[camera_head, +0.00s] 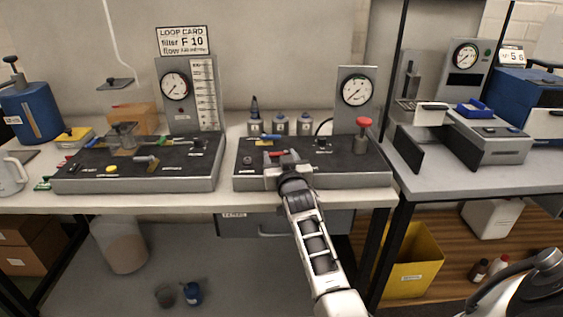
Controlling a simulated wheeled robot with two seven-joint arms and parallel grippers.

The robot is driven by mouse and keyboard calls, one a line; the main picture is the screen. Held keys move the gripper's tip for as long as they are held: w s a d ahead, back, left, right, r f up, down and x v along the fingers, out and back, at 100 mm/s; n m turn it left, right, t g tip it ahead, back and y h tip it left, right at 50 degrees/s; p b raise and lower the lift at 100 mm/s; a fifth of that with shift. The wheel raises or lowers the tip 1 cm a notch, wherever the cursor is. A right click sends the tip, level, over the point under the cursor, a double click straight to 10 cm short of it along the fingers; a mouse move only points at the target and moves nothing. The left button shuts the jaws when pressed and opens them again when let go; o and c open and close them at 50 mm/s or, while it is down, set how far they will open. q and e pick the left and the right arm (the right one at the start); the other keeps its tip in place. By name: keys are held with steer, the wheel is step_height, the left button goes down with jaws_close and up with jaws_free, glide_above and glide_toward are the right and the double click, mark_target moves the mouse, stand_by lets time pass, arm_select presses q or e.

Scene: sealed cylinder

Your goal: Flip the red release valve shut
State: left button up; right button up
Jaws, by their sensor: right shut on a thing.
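The right-hand black-topped panel (335,170) stands on the bench in the middle of the view. A small red valve handle (277,153), which looks like the release valve, lies level on it. My right gripper (279,160) reaches in from the front and is shut on this handle. The gripper covers the valve's base and part of the handle. A blue lever (270,136) sits just behind it. A red mushroom-shaped knob (363,122) stands at the panel's back right. My left gripper is not in view.
A round gauge (355,91) stands behind the panel, and several small bottles (280,124) stand behind it. A similar panel (140,165) with yellow button and levers is to the left. A grey instrument (487,135) is on the right bench. The bench's front edge runs below my gripper.

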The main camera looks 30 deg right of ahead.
steer(key=shift+w+a+f+m+g+h+b, duration=0.1)
steer(key=shift+w+m+g+h+b, duration=0.15)
steer(key=shift+m+h+b, duration=0.65)
steer(key=shift+g+h+b, duration=0.45)
steer(key=shift+h+b, duration=0.05)
steer(key=shift+b, duration=0.5)
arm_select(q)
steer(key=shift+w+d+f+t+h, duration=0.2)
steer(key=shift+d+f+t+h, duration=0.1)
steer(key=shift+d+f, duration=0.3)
arm_select(e)
steer(key=shift+r, duration=0.2)
steer(key=o, duration=1)
steer(key=shift+c, duration=0.2)
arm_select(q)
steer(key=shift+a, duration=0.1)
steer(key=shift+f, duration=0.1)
